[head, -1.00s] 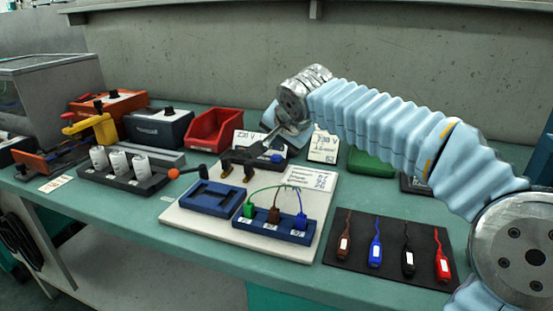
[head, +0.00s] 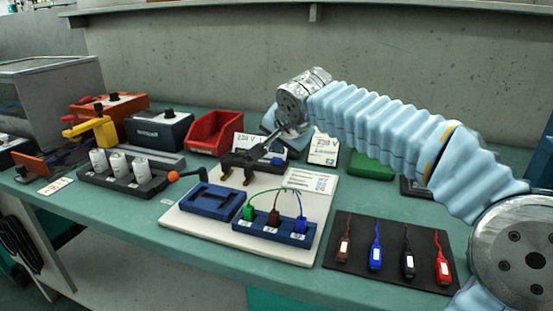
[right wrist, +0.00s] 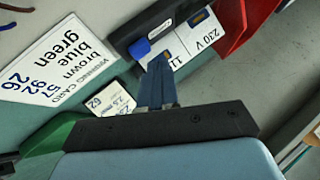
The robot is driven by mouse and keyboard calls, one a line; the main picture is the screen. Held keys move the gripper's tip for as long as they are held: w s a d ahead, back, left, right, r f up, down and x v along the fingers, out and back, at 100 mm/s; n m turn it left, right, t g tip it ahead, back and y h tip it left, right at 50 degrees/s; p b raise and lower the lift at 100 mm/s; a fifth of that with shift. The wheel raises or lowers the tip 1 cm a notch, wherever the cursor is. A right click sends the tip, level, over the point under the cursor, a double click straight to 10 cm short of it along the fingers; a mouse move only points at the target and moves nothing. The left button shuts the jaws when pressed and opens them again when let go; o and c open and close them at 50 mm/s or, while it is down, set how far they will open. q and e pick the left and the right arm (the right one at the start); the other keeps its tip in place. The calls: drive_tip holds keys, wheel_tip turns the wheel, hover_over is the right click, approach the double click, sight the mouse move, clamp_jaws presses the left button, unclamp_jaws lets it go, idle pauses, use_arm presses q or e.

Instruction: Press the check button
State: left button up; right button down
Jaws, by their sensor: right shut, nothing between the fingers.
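The check button appears to be the blue button (head: 277,161) on a dark tester block (head: 240,160) at the back of the white board. In the right wrist view the blue button (right wrist: 140,47) sits on the dark block's edge. My right gripper (head: 270,146) reaches down from the back right over the block. In the right wrist view its fingers (right wrist: 158,66) are together, with nothing between them, and their tips appear just beside the button. I cannot tell whether they touch it. My left gripper is not in view.
The white board (head: 180,218) carries blue holders and green, brown and blue plugs. A black mat (head: 340,255) with several coloured leads lies at the right. The bench's front strip is clear.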

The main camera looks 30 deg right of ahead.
sight(279, 161)
drive_tip(key=shift+f, duration=0.15)
idle(0.7)
drive_tip(key=shift+f+b, duration=0.3)
drive_tip(key=shift+b, duration=0.25)
drive_tip(key=shift+f+b, duration=0.45)
drive_tip(key=shift+b, duration=0.05)
idle(0.4)
drive_tip(key=shift+r, duration=0.15)
drive_tip(key=shift+r+p, duration=0.65)
drive_tip(key=shift+r, duration=0.1)
wheel_tip(279, 161, up, 5)
drive_tip(key=p, duration=0.4)
idle(1.0)
